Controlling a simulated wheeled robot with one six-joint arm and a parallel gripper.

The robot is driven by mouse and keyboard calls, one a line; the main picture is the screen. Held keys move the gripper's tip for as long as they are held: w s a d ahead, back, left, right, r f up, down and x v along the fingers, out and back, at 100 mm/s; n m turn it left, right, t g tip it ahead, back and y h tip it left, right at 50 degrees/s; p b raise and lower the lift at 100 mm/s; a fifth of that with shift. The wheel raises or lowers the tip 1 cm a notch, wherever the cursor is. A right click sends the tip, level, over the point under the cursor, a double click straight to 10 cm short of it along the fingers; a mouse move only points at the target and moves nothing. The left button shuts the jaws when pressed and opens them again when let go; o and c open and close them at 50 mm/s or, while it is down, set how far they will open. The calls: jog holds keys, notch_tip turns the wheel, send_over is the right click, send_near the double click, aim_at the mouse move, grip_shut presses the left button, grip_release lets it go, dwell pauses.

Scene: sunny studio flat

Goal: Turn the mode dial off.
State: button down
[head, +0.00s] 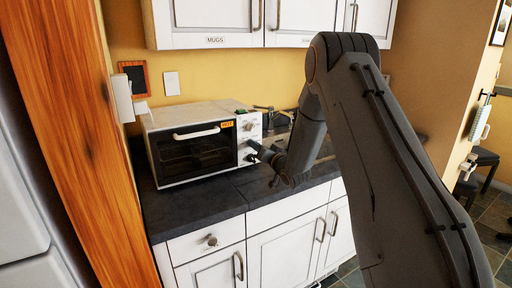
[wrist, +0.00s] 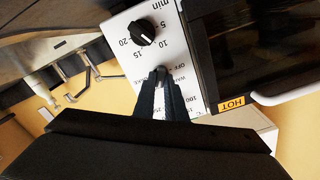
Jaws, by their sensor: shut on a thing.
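The toaster oven (head: 190,115) stands on the dark counter with its door shut. Its white control panel (wrist: 178,50) carries dials with printed marks. My gripper (wrist: 161,82) is shut on the mode dial (wrist: 161,70), the middle one, beside the marks "OFF" and "WARM". The fingers hide most of that dial, so its pointer cannot be read. In the head view my gripper (head: 258,148) reaches the panel from the right. The black timer dial (wrist: 142,32), marked in minutes, is clear of the fingers.
An orange "HOT" label (wrist: 232,103) and the door handle (head: 196,132) are close by. A metal rack or stand (wrist: 75,75) is beside the oven. Wall cabinets (head: 235,22) hang above. The counter (head: 200,208) in front of the oven is clear.

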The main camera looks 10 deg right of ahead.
jog(key=shift+n+b, duration=0.4)
jog(key=n+b, duration=2.2)
jog(key=n, duration=0.1)
jog(key=shift+a+f, duration=0.2)
jog(key=shift+s+b, duration=0.1)
jog(key=shift+b, duration=0.25)
jog(key=c, duration=1.8)
grip_release()
jog(key=shift+r, duration=0.1)
